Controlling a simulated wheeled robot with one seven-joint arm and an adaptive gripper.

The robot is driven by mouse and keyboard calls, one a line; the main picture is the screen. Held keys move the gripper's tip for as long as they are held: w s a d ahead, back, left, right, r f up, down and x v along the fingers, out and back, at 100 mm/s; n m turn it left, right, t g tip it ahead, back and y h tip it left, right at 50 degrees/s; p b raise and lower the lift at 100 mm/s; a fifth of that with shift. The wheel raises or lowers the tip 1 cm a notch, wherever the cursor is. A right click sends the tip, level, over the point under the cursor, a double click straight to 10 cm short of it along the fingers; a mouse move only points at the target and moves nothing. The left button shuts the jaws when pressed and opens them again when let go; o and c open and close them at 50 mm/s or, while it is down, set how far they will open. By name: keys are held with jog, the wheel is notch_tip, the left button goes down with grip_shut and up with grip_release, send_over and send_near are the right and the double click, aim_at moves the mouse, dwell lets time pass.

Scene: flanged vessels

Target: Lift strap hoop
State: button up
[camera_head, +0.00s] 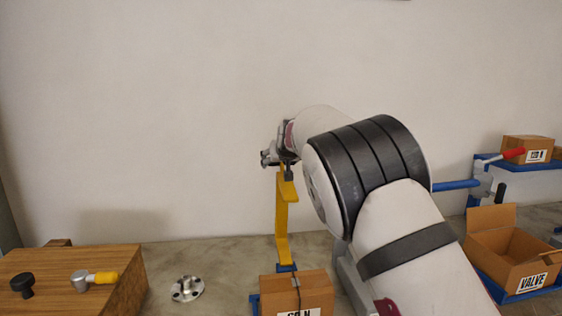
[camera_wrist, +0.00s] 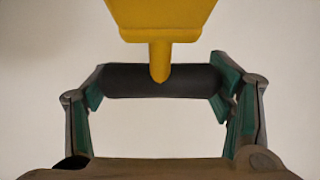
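The strap hoop is a yellow angled strap (camera_head: 282,215) hanging below my gripper (camera_head: 275,157) in the head view, left of my forearm. Its lower end is just above a small blue piece behind a cardboard box; I cannot tell if they touch. In the wrist view the yellow part (camera_wrist: 160,20) enters from the top and narrows to a tip at a black bar (camera_wrist: 130,82). My gripper's green-padded fingers (camera_wrist: 162,84) are wide apart, one at each end of this bar, and appear to press on its ends.
The cardboard box (camera_head: 315,291) stands close below the strap. A wooden block (camera_head: 120,270) holds a black knob and a yellow-handled fitting. At right are an open VALVE box (camera_head: 510,262) and a blue stand (camera_head: 500,172).

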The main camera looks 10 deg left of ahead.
jog(key=o, duration=0.4)
jog(key=shift+w+a, duration=0.1)
jog(key=shift+w, duration=0.2)
jog(key=shift+o, duration=0.2)
jog(key=shift+f, duration=0.1)
jog(key=shift+s, duration=0.15)
jog(key=v, duration=1.2)
